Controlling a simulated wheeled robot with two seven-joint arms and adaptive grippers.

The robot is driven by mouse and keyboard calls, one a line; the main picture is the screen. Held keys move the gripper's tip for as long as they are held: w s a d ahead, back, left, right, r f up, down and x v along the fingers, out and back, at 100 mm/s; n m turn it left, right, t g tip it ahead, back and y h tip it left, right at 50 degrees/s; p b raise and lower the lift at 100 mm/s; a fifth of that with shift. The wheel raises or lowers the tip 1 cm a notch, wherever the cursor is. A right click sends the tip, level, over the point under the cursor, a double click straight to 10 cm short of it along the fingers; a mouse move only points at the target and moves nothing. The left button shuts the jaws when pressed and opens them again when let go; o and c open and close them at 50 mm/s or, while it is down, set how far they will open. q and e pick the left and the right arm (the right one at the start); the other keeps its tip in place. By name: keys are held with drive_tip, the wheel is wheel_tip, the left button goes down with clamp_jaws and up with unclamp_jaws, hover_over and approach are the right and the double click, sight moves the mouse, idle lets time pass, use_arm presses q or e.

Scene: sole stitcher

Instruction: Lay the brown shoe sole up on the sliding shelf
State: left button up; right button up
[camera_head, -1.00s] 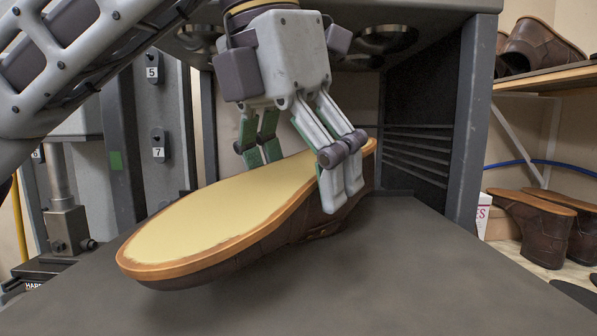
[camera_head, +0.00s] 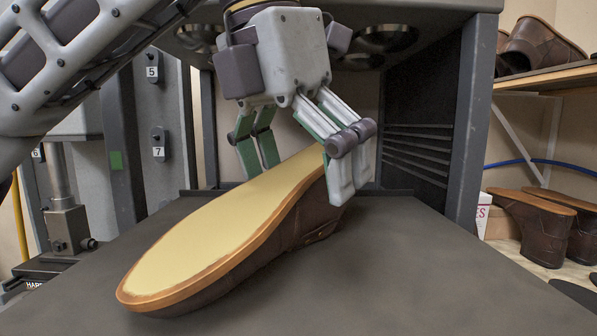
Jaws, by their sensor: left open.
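The brown shoe (camera_head: 283,238) lies with its yellowish sole face up and its orange-brown edge showing. It rests on the grey sliding shelf (camera_head: 440,275), toe toward the front left and heel toward the back. My left gripper (camera_head: 301,168) hangs over the heel end, pointing down, with its fingers apart on either side of the shoe. The near finger hides part of the heel. Whether the fingers touch the shoe is hard to tell. My right gripper is not in view.
The grey machine housing (camera_head: 468,120) rises at the right of the shelf, with dark round fittings overhead. Numbered panels (camera_head: 159,110) stand at the left. Brown shoes (camera_head: 538,222) sit on a rack (camera_head: 550,76) and below it at the right. The shelf's right part is clear.

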use_arm(q)
drive_tip(key=shift+r+p, duration=2.8)
drive_tip(key=shift+r, duration=0.8)
drive_tip(key=shift+r, duration=0.25)
